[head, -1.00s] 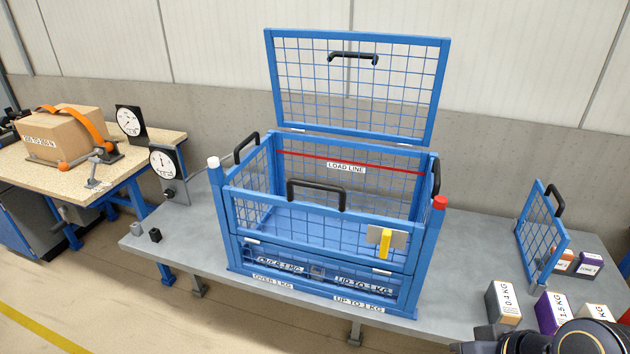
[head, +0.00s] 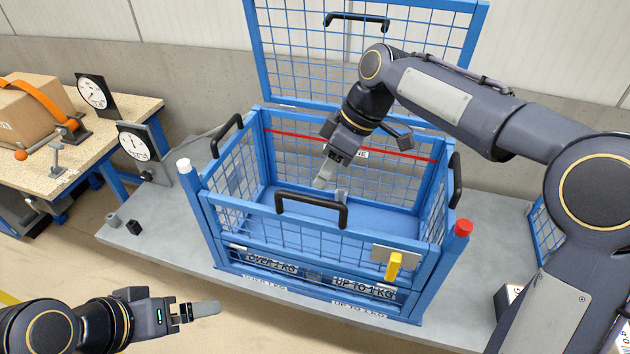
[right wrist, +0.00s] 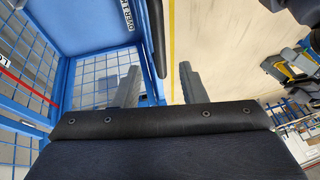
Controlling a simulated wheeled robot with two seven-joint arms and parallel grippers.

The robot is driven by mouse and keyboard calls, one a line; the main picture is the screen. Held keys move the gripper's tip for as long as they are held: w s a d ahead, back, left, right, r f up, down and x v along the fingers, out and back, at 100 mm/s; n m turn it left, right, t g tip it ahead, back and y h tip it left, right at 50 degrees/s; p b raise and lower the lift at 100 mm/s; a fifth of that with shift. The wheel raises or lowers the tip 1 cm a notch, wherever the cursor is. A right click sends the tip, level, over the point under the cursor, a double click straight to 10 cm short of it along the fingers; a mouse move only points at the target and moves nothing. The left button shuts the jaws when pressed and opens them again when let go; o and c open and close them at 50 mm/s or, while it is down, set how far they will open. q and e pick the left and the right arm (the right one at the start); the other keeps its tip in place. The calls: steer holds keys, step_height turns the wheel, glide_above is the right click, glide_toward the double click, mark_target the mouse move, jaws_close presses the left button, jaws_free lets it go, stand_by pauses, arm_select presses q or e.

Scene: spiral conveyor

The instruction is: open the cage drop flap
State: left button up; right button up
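The blue mesh cage (head: 190,200) stands on a grey bench. Its front drop flap (head: 237,216) is upright and shut, with a black handle (head: 311,201) on its top edge and a yellow latch (head: 393,265) at its right. My right gripper (head: 332,186) is open and empty, just behind and above the handle in the head view. In the right wrist view the fingers (right wrist: 158,72) are apart, and the black handle (right wrist: 155,38) shows beyond the gap between them, apparently untouched. My left gripper (head: 205,310) is at lower left, away from the cage; its finger opening cannot be told.
The cage's mesh lid (head: 262,60) stands raised at the back. Dial gauges (head: 132,142) and a strapped box (head: 35,112) are at left. A red-capped post (head: 463,227) and white-capped post (head: 183,165) flank the cage front. Floor before the bench is clear.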

steer(key=x, duration=0.6)
jaws_close()
